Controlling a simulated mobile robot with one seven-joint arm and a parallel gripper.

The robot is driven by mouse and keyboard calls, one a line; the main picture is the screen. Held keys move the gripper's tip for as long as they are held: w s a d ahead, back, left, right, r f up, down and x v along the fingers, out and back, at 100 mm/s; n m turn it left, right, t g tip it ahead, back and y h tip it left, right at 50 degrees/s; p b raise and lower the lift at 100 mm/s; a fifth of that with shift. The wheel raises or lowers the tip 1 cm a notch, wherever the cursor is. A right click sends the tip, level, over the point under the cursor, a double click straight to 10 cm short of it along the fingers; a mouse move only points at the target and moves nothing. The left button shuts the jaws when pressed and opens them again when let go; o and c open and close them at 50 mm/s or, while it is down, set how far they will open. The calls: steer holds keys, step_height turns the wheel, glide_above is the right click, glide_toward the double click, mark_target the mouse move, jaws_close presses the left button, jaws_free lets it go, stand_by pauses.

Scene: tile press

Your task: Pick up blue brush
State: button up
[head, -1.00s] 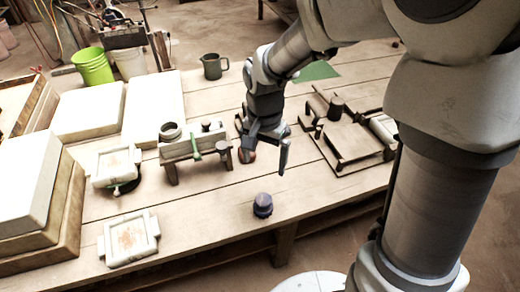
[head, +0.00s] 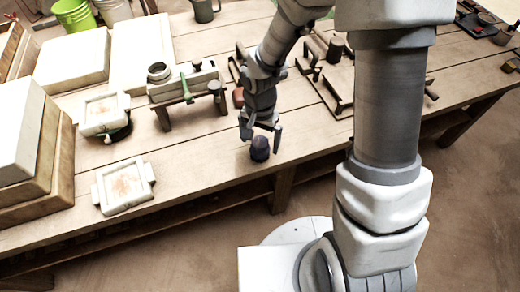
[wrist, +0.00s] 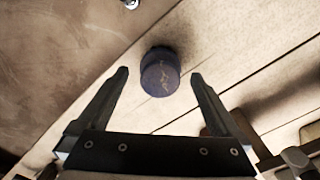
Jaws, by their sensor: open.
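The blue brush (head: 260,149) is a short, round, dark blue-purple piece standing near the front edge of the wooden table. My gripper (head: 260,139) is just above it, pointing down, with its fingers apart. In the wrist view the brush (wrist: 160,74) shows between and slightly beyond the two fingertips, with a gap on both sides. My gripper (wrist: 159,76) is open and empty. No bristles can be made out.
A framed white tile mould (head: 124,186) lies to the left, with another (head: 103,112) behind it. A small wooden bench (head: 185,88) stands behind left. A wooden press frame (head: 325,75) is behind right. The table (head: 205,160) is bare around the brush.

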mark_target(263, 141)
steer(key=shift+f, duration=0.75)
steer(key=c, duration=1.4)
steer(key=shift+w+r, duration=0.1)
steer(key=shift+r, duration=0.1)
steer(key=shift+r, duration=0.3)
steer(key=r, duration=0.2)
steer(key=r+p, duration=0.1)
steer(key=r, duration=0.1)
steer(key=shift+d, duration=0.4)
steer(key=s+d+r+p, duration=0.1)
steer(key=d+r+p, duration=0.1)
steer(key=d+r, duration=0.4)
steer(key=d, duration=0.5)
steer(key=shift+s+p, duration=0.35)
steer(key=shift+p, duration=0.05)
steer(key=shift+a, duration=0.1)
